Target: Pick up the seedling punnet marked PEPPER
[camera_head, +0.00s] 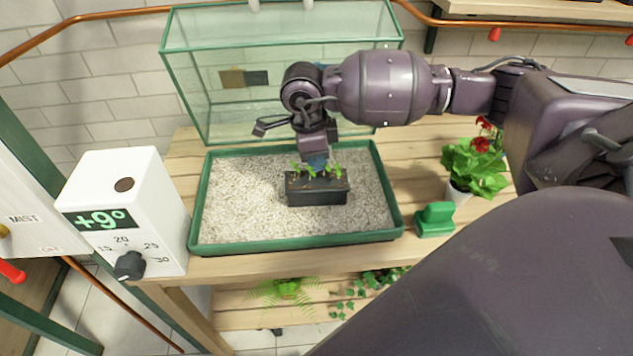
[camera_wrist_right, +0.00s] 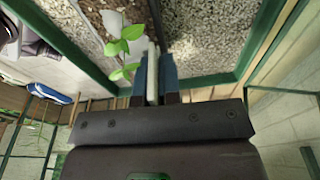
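A black rectangular punnet (camera_head: 317,194) with dark soil and small green seedlings stands in the gravel of a green-rimmed tray (camera_head: 300,246). No PEPPER marking is readable on it. My right gripper (camera_head: 317,160) points down at the punnet's far side, its tips partly hidden behind leaves. In the right wrist view, the blue fingers (camera_wrist_right: 154,72) are close together at the punnet's edge (camera_wrist_right: 156,16), with a pale strip between them. Whether they grip the wall is unclear. Seedling leaves (camera_wrist_right: 124,42) are close beside one finger. My left gripper is out of view.
A glass case (camera_head: 285,25) with a green frame stands behind the tray. A white box with a dial (camera_head: 130,215) is at left. A green block (camera_head: 435,219) and a red-flowered potted plant (camera_head: 475,165) are at right. Bare gravel (camera_head: 240,200) surrounds the punnet.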

